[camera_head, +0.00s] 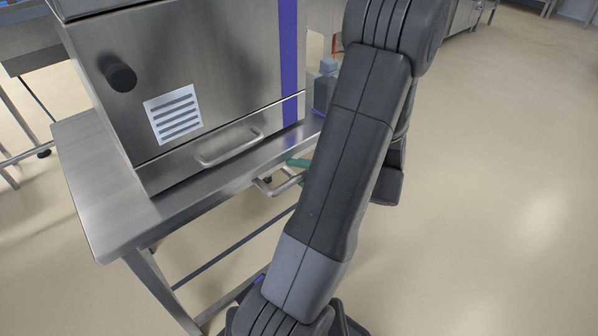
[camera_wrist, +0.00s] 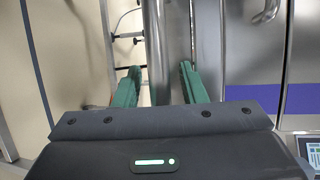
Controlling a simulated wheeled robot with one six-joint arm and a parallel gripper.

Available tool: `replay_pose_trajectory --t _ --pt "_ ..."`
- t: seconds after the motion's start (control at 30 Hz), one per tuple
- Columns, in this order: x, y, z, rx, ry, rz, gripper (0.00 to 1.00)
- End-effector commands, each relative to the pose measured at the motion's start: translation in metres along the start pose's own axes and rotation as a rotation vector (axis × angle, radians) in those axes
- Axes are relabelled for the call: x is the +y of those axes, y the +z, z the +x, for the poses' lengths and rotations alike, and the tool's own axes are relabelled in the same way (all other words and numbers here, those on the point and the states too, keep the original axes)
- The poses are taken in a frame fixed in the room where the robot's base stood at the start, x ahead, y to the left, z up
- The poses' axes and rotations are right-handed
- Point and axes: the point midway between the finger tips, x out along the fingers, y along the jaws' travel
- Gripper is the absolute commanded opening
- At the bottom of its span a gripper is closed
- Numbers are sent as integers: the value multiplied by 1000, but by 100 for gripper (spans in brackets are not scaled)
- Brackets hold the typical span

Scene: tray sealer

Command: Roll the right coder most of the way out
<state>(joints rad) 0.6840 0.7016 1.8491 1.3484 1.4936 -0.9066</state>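The tray sealer (camera_head: 225,75) is a steel machine with a purple stripe on a steel table. A U-shaped steel handle (camera_head: 278,183) sticks out at the table's front edge, below the machine's drawer handle. One green finger of my gripper (camera_head: 297,162) shows just beside it; my arm hides the rest. In the wrist view the green fingers of my gripper (camera_wrist: 160,86) are apart, with an upright steel bar (camera_wrist: 155,45) running between them and gaps on both sides. I cannot tell for sure that this bar is the U-shaped handle. The coder's body is not clearly visible.
The drawer handle (camera_head: 230,147) is on the machine's lower front. A black knob (camera_head: 121,77) sticks out above a slotted label. The steel table (camera_head: 105,195) stands on legs with a low rail. A small screen (camera_wrist: 312,152) shows at lower right. Open floor lies to the right.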

Motion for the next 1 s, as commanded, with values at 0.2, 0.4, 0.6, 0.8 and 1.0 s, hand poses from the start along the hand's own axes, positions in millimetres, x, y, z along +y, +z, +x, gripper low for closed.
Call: replay_pose_trajectory --t 0.2,0.4,0.6,0.8,1.0 --pt "-2 -1 -20 4 -1 0 38" --pt "-2 -1 -61 7 -1 1 38" --pt "-2 -1 -102 5 0 0 38" --pt "-1 0 -130 2 -1 1 38" --pt "0 0 -138 0 1 1 38"
